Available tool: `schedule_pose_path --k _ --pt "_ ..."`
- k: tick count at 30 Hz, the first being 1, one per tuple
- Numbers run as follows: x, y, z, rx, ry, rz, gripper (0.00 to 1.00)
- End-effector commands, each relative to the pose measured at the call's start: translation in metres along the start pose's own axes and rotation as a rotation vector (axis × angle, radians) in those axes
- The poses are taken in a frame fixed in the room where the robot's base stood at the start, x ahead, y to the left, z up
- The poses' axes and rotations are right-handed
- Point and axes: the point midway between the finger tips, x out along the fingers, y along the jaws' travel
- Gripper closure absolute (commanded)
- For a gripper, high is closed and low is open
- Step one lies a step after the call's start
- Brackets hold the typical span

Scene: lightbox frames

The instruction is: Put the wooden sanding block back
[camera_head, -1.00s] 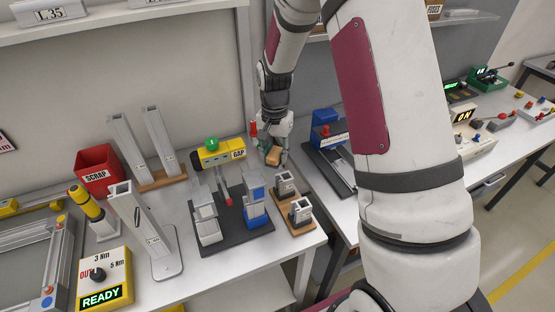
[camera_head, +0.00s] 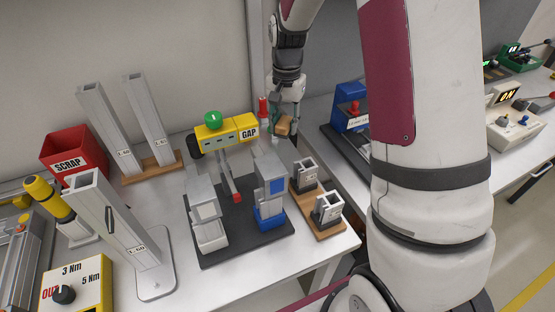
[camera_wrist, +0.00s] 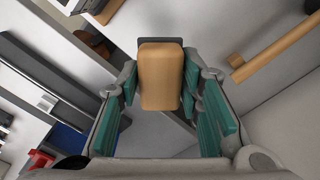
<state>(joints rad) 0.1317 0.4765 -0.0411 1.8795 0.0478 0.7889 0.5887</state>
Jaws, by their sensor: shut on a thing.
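The wooden sanding block (camera_wrist: 161,80) is a tan block with rounded edges and a dark grey strip at its far end. In the wrist view it sits between the green finger pads of my gripper (camera_wrist: 158,88), which is shut on it. In the head view my gripper (camera_head: 286,118) holds the block (camera_head: 284,126) near the back right corner of the bench, right of the yellow GAP gauge. The block appears to be above the surface, but its height is hard to judge. I cannot tell which spot is the block's own place.
The yellow GAP gauge (camera_head: 228,133) and a red-capped bottle (camera_head: 263,112) stand just left of my gripper. A dark fixture plate (camera_head: 246,241) and a wooden base with short profiles (camera_head: 322,221) lie in front. A gap separates this bench from the right one with a blue device (camera_head: 349,97).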

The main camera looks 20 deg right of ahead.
Motion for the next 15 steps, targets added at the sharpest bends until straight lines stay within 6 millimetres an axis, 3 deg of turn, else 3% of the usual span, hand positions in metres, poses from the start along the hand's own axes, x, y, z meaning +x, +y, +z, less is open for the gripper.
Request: schedule_pose_path --k 1,11,15 --pt "0.009 -0.005 -0.007 0.001 0.0 -0.001 0.97" --pt "0.02 -0.009 -0.018 -0.002 -0.004 -0.003 0.97" --pt "0.041 -0.008 -0.017 -0.002 -0.007 -0.002 0.97"
